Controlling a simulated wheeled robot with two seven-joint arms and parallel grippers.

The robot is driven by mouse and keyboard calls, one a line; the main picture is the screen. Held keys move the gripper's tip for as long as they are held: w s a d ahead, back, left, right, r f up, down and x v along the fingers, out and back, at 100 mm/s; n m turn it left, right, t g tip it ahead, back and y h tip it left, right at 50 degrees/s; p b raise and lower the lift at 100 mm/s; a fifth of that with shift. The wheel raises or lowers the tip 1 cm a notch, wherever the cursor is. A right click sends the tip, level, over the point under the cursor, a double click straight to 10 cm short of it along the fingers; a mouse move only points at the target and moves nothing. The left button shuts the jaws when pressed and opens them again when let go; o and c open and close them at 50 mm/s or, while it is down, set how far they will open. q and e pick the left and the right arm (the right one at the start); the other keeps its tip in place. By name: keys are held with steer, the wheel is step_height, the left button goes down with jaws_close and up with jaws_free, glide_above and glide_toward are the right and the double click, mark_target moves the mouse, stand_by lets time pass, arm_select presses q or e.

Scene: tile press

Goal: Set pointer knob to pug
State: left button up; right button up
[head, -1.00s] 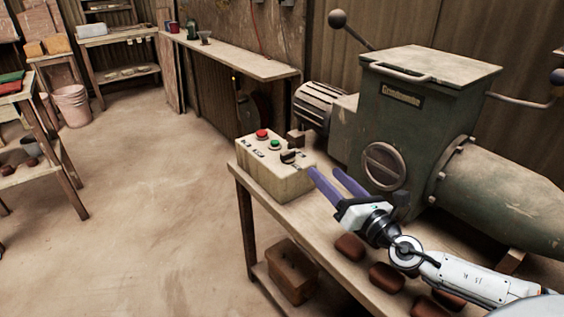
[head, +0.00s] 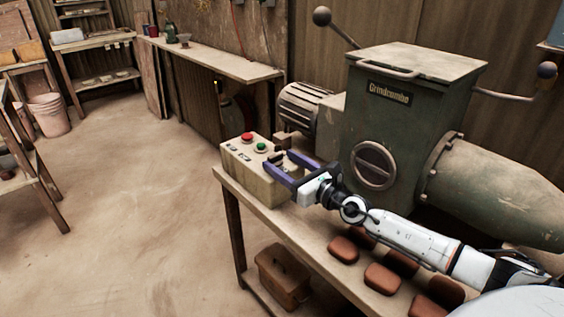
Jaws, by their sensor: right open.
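The beige control box (head: 237,169) stands at the left end of the machine's table. Its top carries a red button (head: 247,136), a green button (head: 261,147) and small dark labels. The dark pointer knob (head: 277,157) is at the right part of the box top, between my right gripper's fingers and partly hidden by them. My right gripper (head: 277,158) is open, its two purple fingers reaching over the box, one on each side of the knob. I cannot tell whether they touch it. The knob's direction and its label words are too small to read. My left gripper is out of view.
A green machine (head: 397,127) with a round handled cover (head: 373,165) stands just behind my right arm. Several brown blocks lie on the wooden table (head: 318,232) below the arm. A wooden box (head: 284,279) sits on the lower shelf. The floor (head: 140,190) at left is clear.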

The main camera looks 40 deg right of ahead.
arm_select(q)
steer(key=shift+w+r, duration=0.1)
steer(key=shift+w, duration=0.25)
arm_select(e)
steer(key=shift+w, duration=0.4)
steer(key=c, duration=1.1)
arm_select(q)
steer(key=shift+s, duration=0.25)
arm_select(e)
steer(key=shift+o, duration=0.2)
steer(key=shift+a, duration=0.1)
